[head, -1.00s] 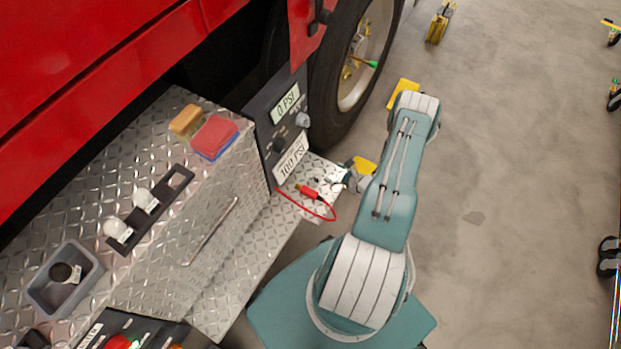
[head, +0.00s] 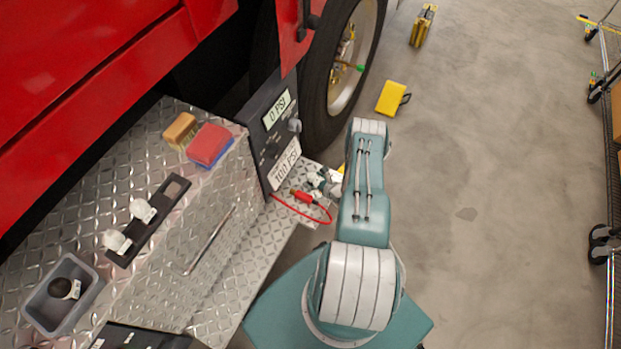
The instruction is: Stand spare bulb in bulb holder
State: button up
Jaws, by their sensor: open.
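The bulb holder (head: 150,222) is a dark strip with square openings on the diamond-plate deck. Two white bulbs, one (head: 142,210) nearer the middle and one (head: 116,241) at the lower end, stand in it. The opening at its upper right end is empty. A dark round bulb with a pale base (head: 63,288) lies in the grey bin (head: 40,310). I cannot pick out a separate spare bulb with certainty. My gripper (head: 319,181) is low over the step beside the truck, left of my arm and partly hidden; it is open, and its fingers are small and unclear.
A red connector (head: 303,197) with a red cable lies on the step near my gripper. The gauge panel (head: 280,135) stands just behind it. A sponge (head: 180,130) and a red-blue block (head: 210,145) lie on the deck. Yellow chocks (head: 391,98) are on open floor.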

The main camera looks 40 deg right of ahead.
aim_at(312, 173)
jog(key=shift+w+f, duration=0.25)
jog(key=shift+w, duration=0.25)
jog(key=shift+w+d+f, duration=0.1)
jog(key=shift+d, duration=0.05)
grip_shut()
jog(key=shift+r, duration=0.45)
notch_tip(312, 173, up, 2)
jog(key=shift+r, duration=0.25)
jog(key=w+a+r+v, duration=0.1)
jog(key=r+v, duration=0.2)
jog(key=v, duration=1.3)
jog(key=shift+s+d+r, duration=0.15)
jog(key=shift+d+r, duration=0.1)
